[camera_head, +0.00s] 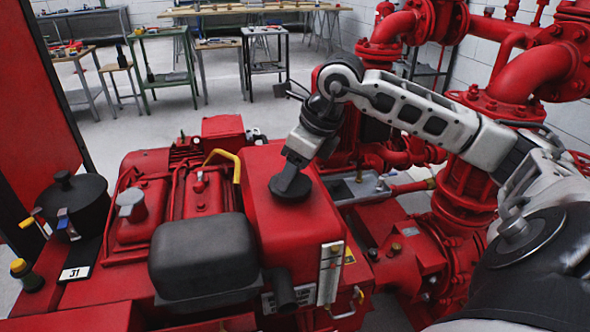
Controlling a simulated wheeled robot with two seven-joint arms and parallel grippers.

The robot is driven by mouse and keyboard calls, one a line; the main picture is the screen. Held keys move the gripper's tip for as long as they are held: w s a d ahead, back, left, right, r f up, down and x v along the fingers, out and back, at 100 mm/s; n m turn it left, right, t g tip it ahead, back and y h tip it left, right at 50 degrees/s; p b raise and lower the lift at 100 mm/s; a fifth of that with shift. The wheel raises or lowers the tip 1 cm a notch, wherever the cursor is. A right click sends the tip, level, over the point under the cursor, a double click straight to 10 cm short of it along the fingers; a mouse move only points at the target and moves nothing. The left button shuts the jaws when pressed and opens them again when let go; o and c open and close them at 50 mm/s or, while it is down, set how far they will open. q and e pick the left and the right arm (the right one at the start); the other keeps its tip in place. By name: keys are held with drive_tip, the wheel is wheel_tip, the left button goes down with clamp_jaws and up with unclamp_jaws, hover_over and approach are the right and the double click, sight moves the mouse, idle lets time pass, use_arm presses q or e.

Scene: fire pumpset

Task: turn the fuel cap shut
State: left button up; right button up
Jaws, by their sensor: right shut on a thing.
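The fuel cap (291,188) is a round dark disc on top of the red fuel tank (262,215) of the pumpset. My right gripper (292,178) reaches in from the right and points down onto the cap. Its fingers are shut on the cap and hide part of its middle. The cap sits flat on the tank top as far as I can see. My left gripper is not in view.
A black muffler-like box (203,255) lies left of the tank. A yellow handle (226,163) stands behind it. Large red pipes (465,190) rise at the right. Workbenches (160,60) with tools stand at the back, with clear floor before them.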

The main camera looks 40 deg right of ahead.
drive_tip(key=m, duration=0.2)
drive_tip(key=m+h, duration=0.2)
drive_tip(key=m, duration=0.1)
drive_tip(key=shift+a+r+m, duration=0.1)
drive_tip(key=shift+a+m, duration=0.15)
drive_tip(key=shift+m, duration=0.05)
drive_tip(key=m+h, duration=0.1)
drive_tip(key=m, duration=0.2)
drive_tip(key=shift+a+h, duration=0.1)
drive_tip(key=shift+h, duration=0.2)
drive_tip(key=shift+m, duration=0.7)
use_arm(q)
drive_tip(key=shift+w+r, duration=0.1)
use_arm(e)
drive_tip(key=o, duration=1)
use_arm(q)
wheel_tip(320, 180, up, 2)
drive_tip(key=p, duration=0.6)
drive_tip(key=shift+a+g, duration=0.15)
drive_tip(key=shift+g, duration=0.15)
use_arm(e)
drive_tip(key=v, duration=1.6)
drive_tip(key=shift+w+a, duration=0.2)
drive_tip(key=shift+a, duration=0.15)
